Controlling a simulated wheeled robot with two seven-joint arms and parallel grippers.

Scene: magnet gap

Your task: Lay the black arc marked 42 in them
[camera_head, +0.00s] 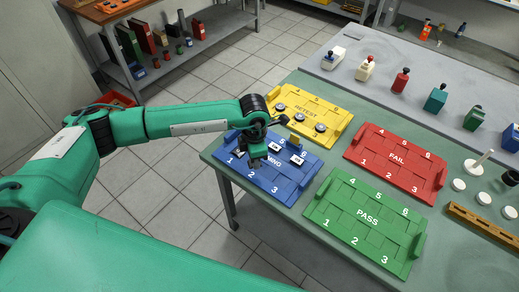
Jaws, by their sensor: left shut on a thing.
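My left gripper (256,150) reaches in from the left and is low over the left part of the blue tray (283,190). It is shut on a small dark piece, mostly hidden by the fingers; its number cannot be read. Small dark pieces with white labels (297,158) lie in the blue tray beside the gripper. The yellow RETEST tray (328,106) behind holds dark, round-looking pieces with pale tops (320,127). Which piece is the black arc marked 42 cannot be told. My right gripper is not in view.
The red FAIL tray (398,160) and green PASS tray (367,217) look empty. White discs (458,184) and a wooden rack (484,222) lie at the right. A small olive block (297,140) stands near the blue tray's back.

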